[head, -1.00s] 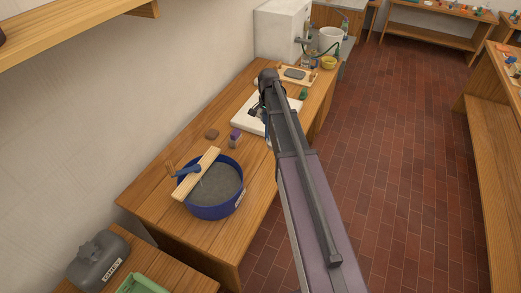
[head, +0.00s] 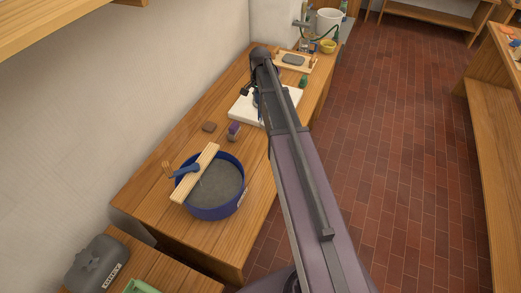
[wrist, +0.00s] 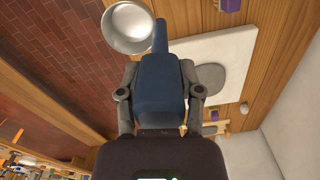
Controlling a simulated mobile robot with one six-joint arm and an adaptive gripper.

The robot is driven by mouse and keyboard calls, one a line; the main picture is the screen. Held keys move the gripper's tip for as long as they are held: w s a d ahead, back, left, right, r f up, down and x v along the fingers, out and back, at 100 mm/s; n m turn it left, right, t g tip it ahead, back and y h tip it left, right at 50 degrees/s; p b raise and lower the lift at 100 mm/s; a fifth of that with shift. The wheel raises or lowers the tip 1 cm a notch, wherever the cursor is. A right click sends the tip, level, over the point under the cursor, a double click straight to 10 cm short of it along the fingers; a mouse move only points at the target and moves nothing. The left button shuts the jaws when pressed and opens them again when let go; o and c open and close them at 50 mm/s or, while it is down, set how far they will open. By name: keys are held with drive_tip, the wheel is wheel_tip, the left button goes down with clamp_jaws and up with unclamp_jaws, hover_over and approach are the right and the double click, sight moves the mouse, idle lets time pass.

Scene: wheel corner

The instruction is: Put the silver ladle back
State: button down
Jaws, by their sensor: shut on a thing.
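My gripper (wrist: 158,76) is shut on the dark blue handle (wrist: 161,92) of the silver ladle. The ladle's round metal bowl (wrist: 143,28) shows at the top of the wrist view, beyond the fingertips. In the head view my gripper (head: 256,98) is mostly hidden behind my arm, over or near the white slab. The ladle cannot be made out clearly there.
The white slab (head: 245,107) shows in the wrist view with a grey disc (wrist: 208,79) on it. A blue basin (head: 211,211) of grey slurry stands nearer, with a wooden slat (head: 205,160) across it. A purple-topped item (head: 233,128) and a brown block (head: 209,127) stand between.

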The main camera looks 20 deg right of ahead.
idle(0.3)
drive_tip(key=s+d+f+n+b, duration=0.2)
drive_tip(key=s+f+b, duration=1)
drive_tip(key=f+b, duration=0.2)
drive_tip(key=shift+s+d+f+b, duration=0.2)
drive_tip(key=shift+f+b, duration=0.15)
drive_tip(key=shift+w, duration=0.1)
drive_tip(key=w+a, duration=0.2)
drive_tip(key=w, duration=0.5)
drive_tip(key=w+a+f+b, duration=0.1)
drive_tip(key=w+a, duration=0.1)
drive_tip(key=w, duration=0.4)
drive_tip(key=shift+w+a+f, duration=0.15)
drive_tip(key=shift+w+a, duration=0.1)
drive_tip(key=shift+w, duration=0.15)
drive_tip(key=shift+w+a+f+b, duration=0.1)
drive_tip(key=shift+w+f+b, duration=0.1)
drive_tip(key=shift+f+b, duration=0.45)
drive_tip(key=shift+w+a+f+b, duration=0.1)
drive_tip(key=shift+w+f+b, duration=0.15)
drive_tip(key=shift+f+b, duration=0.4)
drive_tip(key=shift+w+f+b, duration=0.2)
drive_tip(key=shift+f+b, duration=0.35)
drive_tip(key=shift+b, duration=0.1)
drive_tip(key=shift+f, duration=0.1)
